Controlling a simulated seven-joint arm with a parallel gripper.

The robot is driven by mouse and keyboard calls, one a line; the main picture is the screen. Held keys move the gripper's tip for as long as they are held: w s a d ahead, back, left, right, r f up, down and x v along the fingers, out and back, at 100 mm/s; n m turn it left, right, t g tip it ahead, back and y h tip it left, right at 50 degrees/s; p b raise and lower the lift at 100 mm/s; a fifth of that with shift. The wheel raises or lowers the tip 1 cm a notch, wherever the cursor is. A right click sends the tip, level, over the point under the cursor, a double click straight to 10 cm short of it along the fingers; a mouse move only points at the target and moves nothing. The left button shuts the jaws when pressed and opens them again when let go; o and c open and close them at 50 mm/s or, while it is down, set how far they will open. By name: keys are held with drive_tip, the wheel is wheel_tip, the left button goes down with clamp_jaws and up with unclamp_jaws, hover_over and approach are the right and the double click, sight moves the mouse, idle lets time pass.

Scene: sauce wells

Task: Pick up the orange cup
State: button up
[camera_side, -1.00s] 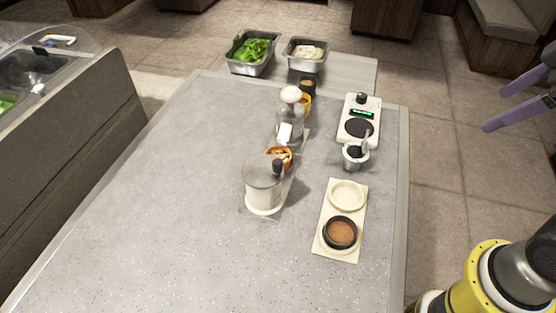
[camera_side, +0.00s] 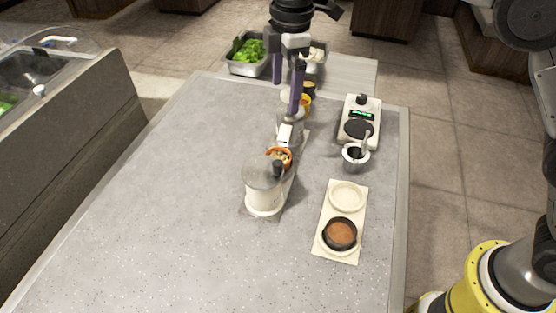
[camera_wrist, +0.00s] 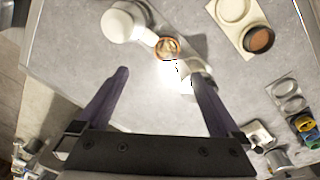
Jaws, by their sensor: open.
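The orange cup (camera_side: 279,153) is a small round cup with pale bits in it. It stands mid-table in the side view, between a white lidded device and a clear, white-topped one. It also shows in the wrist view (camera_wrist: 158,48), near the top centre, just beyond the fingertips and lined up between them. My gripper (camera_side: 286,98) hangs with its two purple fingers pointing down, over the clear device in the side view and partly hiding it. The fingers (camera_wrist: 160,75) are wide apart and empty. The gripper is apart from the cup.
The white device (camera_side: 265,199) stands close beside the cup. A cream two-well tray (camera_side: 327,241) holds a dark bowl of brown sauce. A scale (camera_side: 348,133), a metal cup (camera_side: 354,163) and a yellow cup (camera_side: 306,103) stand farther back. The table's left side (camera_side: 160,180) is clear.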

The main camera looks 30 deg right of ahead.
hover_over(278, 153)
drive_tip(key=s+a, duration=0.2)
drive_tip(key=s, duration=0.1)
wheel_tip(278, 153, down, 4)
drive_tip(key=f, duration=0.1)
drive_tip(key=shift+g, duration=0.4)
drive_tip(key=shift+w+d+f, duration=0.1)
drive_tip(key=shift+d+f, duration=0.05)
drive_tip(key=shift+f, duration=1.9)
drive_tip(key=shift+w+d+f, duration=0.1)
drive_tip(key=shift+w+f, duration=0.05)
drive_tip(key=shift+f, duration=1.9)
drive_tip(key=shift+w+d+f, duration=0.1)
drive_tip(key=shift+d+f, duration=0.05)
drive_tip(key=shift+f, duration=1.9)
